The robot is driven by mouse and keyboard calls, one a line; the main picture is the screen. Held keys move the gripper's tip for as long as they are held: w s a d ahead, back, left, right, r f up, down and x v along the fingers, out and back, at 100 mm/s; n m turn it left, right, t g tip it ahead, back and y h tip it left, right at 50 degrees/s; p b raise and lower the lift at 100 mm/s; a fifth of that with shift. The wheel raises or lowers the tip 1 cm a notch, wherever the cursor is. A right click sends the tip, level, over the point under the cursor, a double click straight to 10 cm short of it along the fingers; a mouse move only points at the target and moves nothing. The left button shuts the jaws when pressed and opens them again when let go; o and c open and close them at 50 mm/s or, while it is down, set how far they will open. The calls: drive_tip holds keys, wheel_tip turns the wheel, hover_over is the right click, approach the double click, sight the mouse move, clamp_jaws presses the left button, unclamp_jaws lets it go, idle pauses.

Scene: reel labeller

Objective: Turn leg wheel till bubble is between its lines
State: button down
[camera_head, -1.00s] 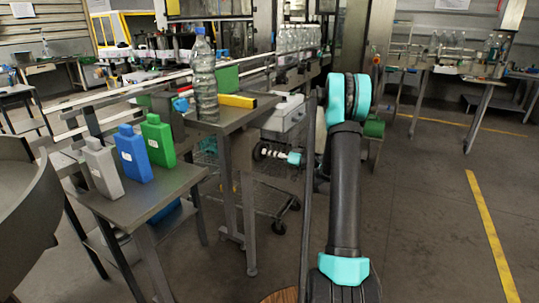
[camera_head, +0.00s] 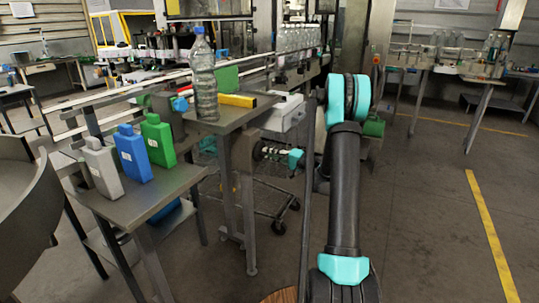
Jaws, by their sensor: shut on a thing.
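A yellow spirit level (camera_head: 238,100) lies on the small grey table (camera_head: 228,122) beside a clear bottle. Its bubble and lines are too small to read. My gripper (camera_head: 258,152) is below the tabletop at the right side of the table's leg, with my teal wrist (camera_head: 296,159) to its right. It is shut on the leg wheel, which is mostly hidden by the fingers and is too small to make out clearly.
A clear bottle with a blue cap (camera_head: 203,80) stands on the table near the level. Grey, blue and green flasks (camera_head: 158,140) stand on a lower table at left. A wire cart (camera_head: 270,200) is behind the leg. Open floor lies at right.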

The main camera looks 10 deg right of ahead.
drive_tip(key=shift+m, duration=0.5)
drive_tip(key=c, duration=1.5)
unclamp_jaws()
drive_tip(key=shift+d, duration=0.15)
drive_tip(key=v, duration=1.2)
